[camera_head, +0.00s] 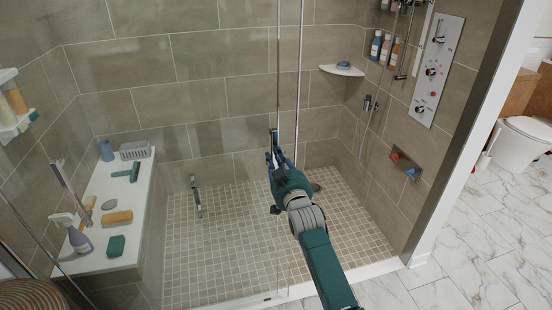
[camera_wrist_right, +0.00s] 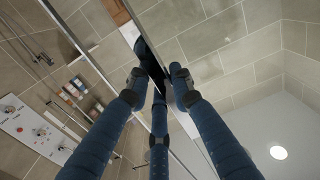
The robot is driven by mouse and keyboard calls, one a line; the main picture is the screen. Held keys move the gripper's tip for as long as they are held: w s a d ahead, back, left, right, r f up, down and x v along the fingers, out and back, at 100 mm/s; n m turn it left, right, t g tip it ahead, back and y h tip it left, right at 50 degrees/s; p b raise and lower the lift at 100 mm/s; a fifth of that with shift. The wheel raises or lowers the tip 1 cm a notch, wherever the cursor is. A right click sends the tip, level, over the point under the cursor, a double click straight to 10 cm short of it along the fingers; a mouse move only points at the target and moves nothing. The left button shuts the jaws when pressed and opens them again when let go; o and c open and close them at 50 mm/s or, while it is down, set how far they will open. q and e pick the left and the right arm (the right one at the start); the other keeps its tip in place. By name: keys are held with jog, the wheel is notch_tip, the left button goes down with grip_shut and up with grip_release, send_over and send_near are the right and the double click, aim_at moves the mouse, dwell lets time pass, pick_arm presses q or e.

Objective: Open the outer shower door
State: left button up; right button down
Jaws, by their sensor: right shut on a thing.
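The outer shower door (camera_head: 236,120) is a clear glass panel in front of the tiled shower. Upright edges show near the middle of the head view, close together. My right gripper (camera_head: 274,152) is at these edges, its arm coming up from below. It is shut on the slim upright door handle (camera_head: 274,138), which the fingers partly hide. In the right wrist view, the fingers of this gripper (camera_wrist_right: 158,78) close around the dark handle (camera_wrist_right: 149,58) beside the glass edge. A chrome handle (camera_head: 196,196) shows farther left. My left gripper is not in view.
A white bench (camera_head: 115,190) with bottles, a brush and sponges stands at the left. A corner shelf (camera_head: 342,70) and the shower control panel (camera_head: 437,70) are at the right. A toilet (camera_head: 523,143) stands outside. The marble floor (camera_head: 490,240) at right looks clear.

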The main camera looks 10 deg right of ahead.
jog(key=c, duration=1.5)
grip_release()
jog(key=s, duration=1.2)
jog(key=shift+d, duration=0.2)
jog(key=s+a+f+n+g, duration=0.1)
jog(key=s+f+g, duration=0.3)
jog(key=f, duration=1.2)
jog(key=s+a+f+g, duration=0.15)
jog(key=s+f, duration=0.35)
jog(key=f, duration=1)
jog(key=s+d+f+g, duration=0.3)
jog(key=s+f+g, duration=0.2)
jog(key=s+f, duration=1.3)
jog(key=s+d+f+g, duration=0.1)
jog(key=s+f, duration=0.3)
jog(key=s, duration=0.6)
jog(key=s+d+f+g, duration=0.2)
jog(key=s+f, duration=0.3)
jog(key=s, duration=0.6)
jog(key=s+d+f+n+g, duration=0.1)
jog(key=s+d+f+g, duration=0.1)
jog(key=s, duration=0.8)
jog(key=shift+s+d+f+g+h, duration=0.15)
jog(key=shift+f+g, duration=0.25)
jog(key=shift+f, duration=0.3)
jog(key=shift+s+a+f+g+h, duration=0.15)
jog(key=shift+f+g, duration=0.2)
jog(key=shift+f, duration=0.35)
